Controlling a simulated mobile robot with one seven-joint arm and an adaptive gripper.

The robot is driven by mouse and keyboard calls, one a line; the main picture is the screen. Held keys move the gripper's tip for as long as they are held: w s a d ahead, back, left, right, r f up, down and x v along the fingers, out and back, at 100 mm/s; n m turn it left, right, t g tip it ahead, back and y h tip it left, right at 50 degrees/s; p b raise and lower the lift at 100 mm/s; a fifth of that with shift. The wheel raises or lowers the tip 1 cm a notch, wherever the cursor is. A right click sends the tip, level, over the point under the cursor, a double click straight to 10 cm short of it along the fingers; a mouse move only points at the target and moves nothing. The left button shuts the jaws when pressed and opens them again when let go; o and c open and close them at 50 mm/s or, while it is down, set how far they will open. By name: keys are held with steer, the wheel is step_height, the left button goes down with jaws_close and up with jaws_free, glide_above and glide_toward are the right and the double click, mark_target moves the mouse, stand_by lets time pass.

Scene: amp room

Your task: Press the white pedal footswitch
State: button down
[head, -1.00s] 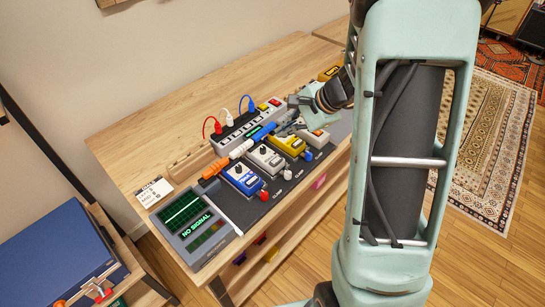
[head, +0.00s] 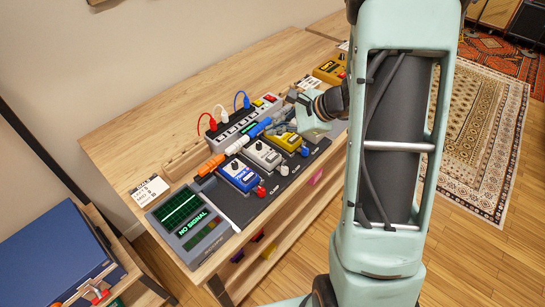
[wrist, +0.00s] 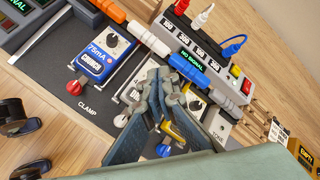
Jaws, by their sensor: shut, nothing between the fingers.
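The white pedal (head: 263,154) sits on the dark board between a blue pedal (head: 240,175) and a yellow pedal (head: 287,141). A small round white knob (head: 284,170) is at its front end. In the wrist view the white pedal (wrist: 133,92) is partly covered by my fingers, and its white knob (wrist: 121,120) shows beside them. My gripper (head: 284,128) is shut and empty, above the board near the back of the yellow pedal. In the wrist view my gripper (wrist: 158,80) hangs over the white and yellow pedals. I cannot tell its height or any contact.
A power strip (head: 230,128) with plugged cables runs behind the pedals. A fourth pedal (wrist: 217,124) is partly hidden. Bare tabletop lies behind.

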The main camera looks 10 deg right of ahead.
steer(key=b, duration=0.4)
glide_above(275, 157)
step_height(275, 157, down, 6)
steer(key=shift+w+f, duration=0.1)
steer(key=shift+f, duration=0.1)
steer(key=shift+f+b, duration=0.65)
steer(key=shift+b, duration=0.25)
steer(key=shift+f, duration=0.1)
steer(key=shift+f+b, duration=0.3)
steer(key=shift+b, duration=0.3)
steer(key=shift+f+b, duration=0.5)
steer(key=shift+b, duration=0.1)
stand_by(0.8)
steer(key=shift+r, duration=0.1)
steer(key=shift+r+p, duration=0.55)
steer(key=shift+r, duration=0.25)
